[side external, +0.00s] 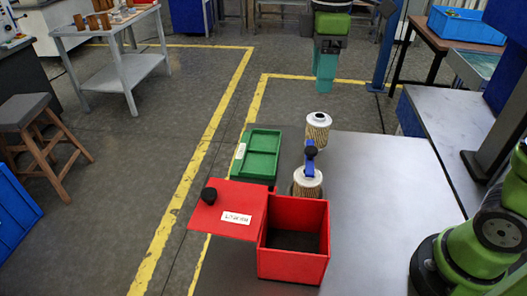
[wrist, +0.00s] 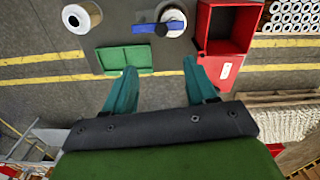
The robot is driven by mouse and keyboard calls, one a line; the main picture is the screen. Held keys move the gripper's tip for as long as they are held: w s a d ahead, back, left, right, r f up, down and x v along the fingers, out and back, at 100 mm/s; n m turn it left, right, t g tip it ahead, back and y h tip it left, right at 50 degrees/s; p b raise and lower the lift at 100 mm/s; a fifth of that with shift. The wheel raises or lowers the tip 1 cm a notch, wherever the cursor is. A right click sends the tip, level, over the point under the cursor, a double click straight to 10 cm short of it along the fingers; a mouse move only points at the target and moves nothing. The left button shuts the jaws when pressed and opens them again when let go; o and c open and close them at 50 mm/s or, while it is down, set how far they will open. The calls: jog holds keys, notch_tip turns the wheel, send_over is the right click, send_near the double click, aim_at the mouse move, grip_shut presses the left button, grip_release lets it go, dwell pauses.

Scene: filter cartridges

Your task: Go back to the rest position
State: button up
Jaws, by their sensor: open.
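My gripper (side external: 324,84) hangs high at the back in the side external view, well clear of the work. In the wrist view its teal fingers (wrist: 159,66) are spread wide with nothing between them. One pleated filter cartridge with a white cap (side external: 318,128) stands at the table's far end; it also shows in the wrist view (wrist: 82,17). A second cartridge (side external: 307,183) stands nearer, behind the red box, with a blue part with a black knob (side external: 310,161) at its top. The blue part partly hides it in the wrist view (wrist: 174,17).
A red box (side external: 293,268) stands open and looks empty, its labelled lid (side external: 224,221) with a black knob lying out to the left. A green tray (side external: 262,154) sits left of the cartridges. The table's right part (side external: 385,200) is bare.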

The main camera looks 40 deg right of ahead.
jog(key=s+d+f+m+t+y, duration=0.1)
jog(key=s+d+f+m+t, duration=0.1)
jog(key=s+m, duration=0.4)
jog(key=s+d+f+m+t+y, duration=0.1)
jog(key=s+d+f+m+t, duration=0.2)
jog(key=s+f+m+t, duration=0.2)
jog(key=s+m, duration=0.1)
jog(key=m, duration=0.2)
jog(key=shift+d, duration=0.25)
jog(key=shift+f, duration=0.1)
